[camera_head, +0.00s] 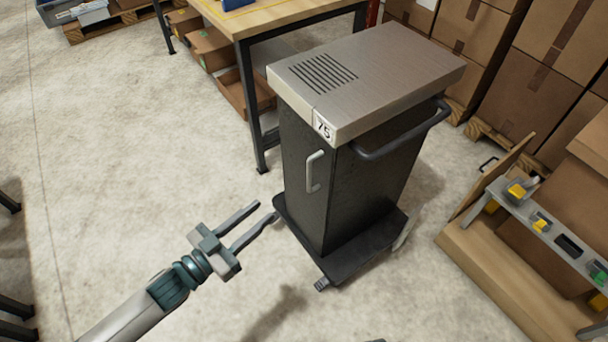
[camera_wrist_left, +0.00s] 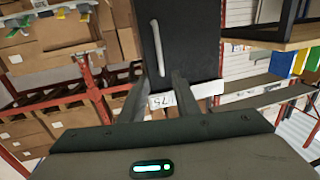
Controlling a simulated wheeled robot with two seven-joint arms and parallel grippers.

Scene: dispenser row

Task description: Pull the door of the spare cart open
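The spare cart (camera_head: 365,200) is a dark cabinet with a brushed grey top, a slotted vent and a label "75". Its dark door (camera_head: 302,205) faces my left arm and looks shut, flush with the body. A light vertical handle (camera_head: 315,171) is on the door. My left gripper (camera_head: 267,210) is open and empty, its two fingers apart, left of the door and lower in the picture than the handle, touching nothing visible. In the left wrist view, the door (camera_wrist_left: 190,45) and handle (camera_wrist_left: 157,47) appear upside down beyond the spread fingers. My right gripper is not in view.
A grey push bar (camera_head: 405,132) sticks out on the cart's right side. A wooden workbench (camera_head: 262,22) stands behind the cart. The floor left of the cart is clear.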

